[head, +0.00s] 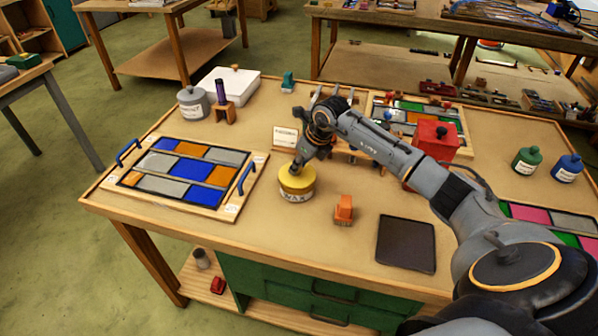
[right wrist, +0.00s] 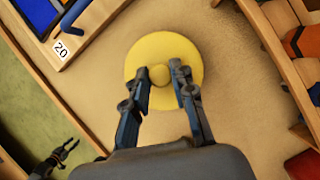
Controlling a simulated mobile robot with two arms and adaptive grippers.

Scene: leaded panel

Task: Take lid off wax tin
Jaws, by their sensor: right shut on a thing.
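The wax tin (head: 297,195) is a round cream tin with a dark label, standing on the workbench right of the leaded panel. Its yellow lid (head: 303,181) sits on top, with no clear gap visible. In the right wrist view the lid (right wrist: 165,46) is a yellow disc with a round knob (right wrist: 159,75). My right gripper (right wrist: 163,80) points down at the lid with its fingers either side of the knob, shut on it. A small dark gripper, apparently my left (right wrist: 60,155), shows at the lower left of the wrist view; its opening is unclear.
The leaded panel (head: 129,178) with blue handles lies left of the tin. An orange block (head: 344,209) and a dark square mat (head: 406,244) lie to the right. A small sign (head: 285,137) stands behind, with a red box (head: 435,139) farther right. Bare bench lies in front.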

